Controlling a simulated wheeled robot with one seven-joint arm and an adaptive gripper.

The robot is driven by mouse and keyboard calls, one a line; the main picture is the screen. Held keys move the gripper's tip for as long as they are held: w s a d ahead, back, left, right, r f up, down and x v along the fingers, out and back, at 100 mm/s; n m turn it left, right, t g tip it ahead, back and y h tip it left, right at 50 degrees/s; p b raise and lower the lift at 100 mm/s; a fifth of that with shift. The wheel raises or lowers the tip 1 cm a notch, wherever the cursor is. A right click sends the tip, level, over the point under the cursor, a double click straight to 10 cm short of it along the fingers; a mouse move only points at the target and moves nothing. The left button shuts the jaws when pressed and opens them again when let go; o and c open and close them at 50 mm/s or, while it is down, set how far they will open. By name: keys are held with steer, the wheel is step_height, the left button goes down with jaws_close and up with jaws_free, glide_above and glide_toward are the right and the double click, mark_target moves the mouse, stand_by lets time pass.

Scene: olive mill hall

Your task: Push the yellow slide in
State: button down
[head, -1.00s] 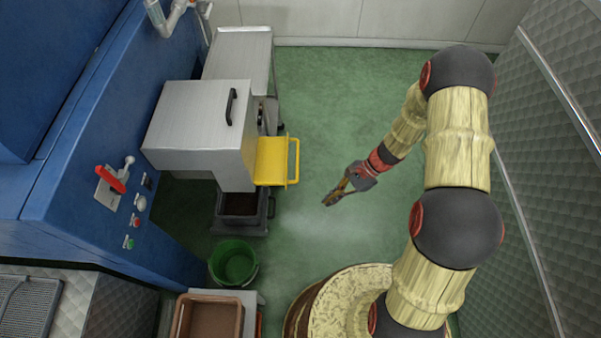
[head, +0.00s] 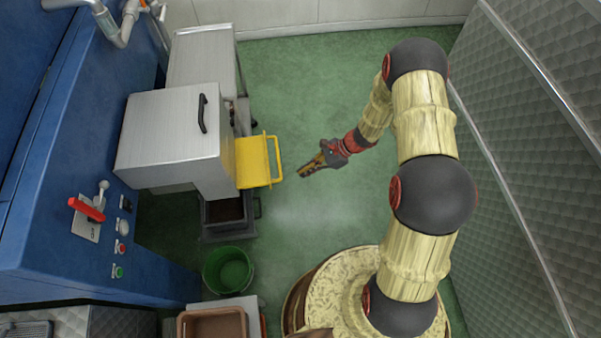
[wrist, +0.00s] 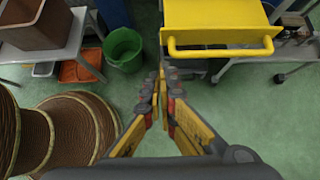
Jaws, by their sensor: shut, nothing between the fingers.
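The yellow slide (head: 252,163) sticks out of the right side of the steel box (head: 172,132), with its bar handle (head: 273,158) facing my gripper. In the wrist view the yellow slide (wrist: 215,17) is at the top, right of centre, with its handle bar (wrist: 220,51) across its near edge. My gripper (head: 301,174) is shut and empty. It points left, a short way to the right of the handle and apart from it. In the wrist view the fingertips (wrist: 163,76) are together, below and left of the handle. The slide's inner end is hidden in the box.
A dark bin (head: 226,211) stands below the slide. A green bucket (head: 228,271) and a brown crate (head: 212,324) are nearer. A blue machine panel (head: 60,235) with a red lever is at left. A quilted wall (head: 530,150) is at right. Green floor around my gripper is clear.

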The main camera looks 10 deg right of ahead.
mark_target(251, 186)
steer(key=a+f+b, duration=0.3)
steer(key=a+f, duration=0.2)
steer(key=a, duration=0.4)
steer(key=shift+w+a+f, duration=0.15)
steer(key=shift+a+f, duration=0.05)
steer(key=shift+f, duration=0.05)
steer(key=shift+a, duration=0.1)
steer(key=a+b, duration=0.1)
steer(key=a, duration=1)
steer(key=shift+w+a+b, duration=0.15)
steer(key=shift+a+b, duration=0.1)
steer(key=shift+b, duration=0.05)
steer(key=shift+d, duration=0.1)
